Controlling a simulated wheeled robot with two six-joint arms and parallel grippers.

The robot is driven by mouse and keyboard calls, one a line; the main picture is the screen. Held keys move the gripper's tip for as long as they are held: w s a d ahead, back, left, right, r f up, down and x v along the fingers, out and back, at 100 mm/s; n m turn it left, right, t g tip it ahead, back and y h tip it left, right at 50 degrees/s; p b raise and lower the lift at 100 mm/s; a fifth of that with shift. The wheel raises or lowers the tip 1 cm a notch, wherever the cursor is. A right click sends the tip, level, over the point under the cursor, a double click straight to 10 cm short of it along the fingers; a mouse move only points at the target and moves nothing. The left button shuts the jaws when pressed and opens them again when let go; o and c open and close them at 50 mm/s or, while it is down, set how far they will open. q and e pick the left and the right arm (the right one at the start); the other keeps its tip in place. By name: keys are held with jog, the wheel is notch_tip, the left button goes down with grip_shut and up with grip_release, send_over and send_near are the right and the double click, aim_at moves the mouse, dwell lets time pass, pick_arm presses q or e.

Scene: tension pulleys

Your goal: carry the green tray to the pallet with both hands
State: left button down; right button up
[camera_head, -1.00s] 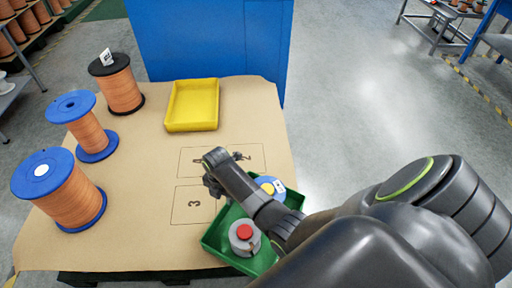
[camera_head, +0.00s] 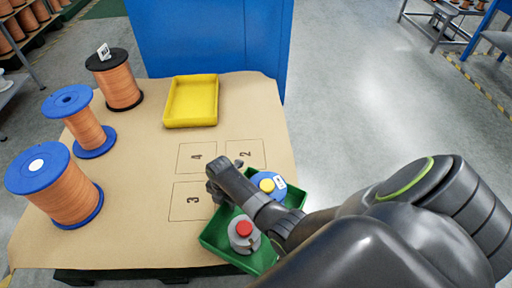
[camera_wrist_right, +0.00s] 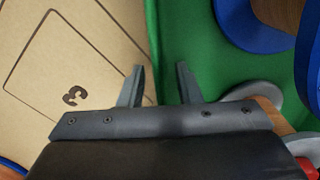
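The green tray (camera_head: 212,243) sits at the front right of the brown-covered surface (camera_head: 130,215). It holds a grey spool with a red cap (camera_head: 243,232) and a blue spool with a yellow cap (camera_head: 266,186). My right gripper (camera_head: 213,192) is at the tray's left side, and my arm hides part of the tray. In the right wrist view the gripper (camera_wrist_right: 159,85) is open, its fingers apart with the green tray's edge (camera_wrist_right: 154,35) between them. I cannot tell whether they touch the wall. My left gripper is not in view.
A yellow tray (camera_head: 191,101) stands at the back. Three big copper-coloured spools stand on the left, including a near one (camera_head: 65,195). Outlined squares marked 2, 3 and 4 (camera_head: 196,157) lie bare beside the green tray. A blue cabinet (camera_head: 208,38) stands behind.

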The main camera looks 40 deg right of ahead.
grip_shut()
dwell(1.4)
jog(key=shift+w, duration=0.1)
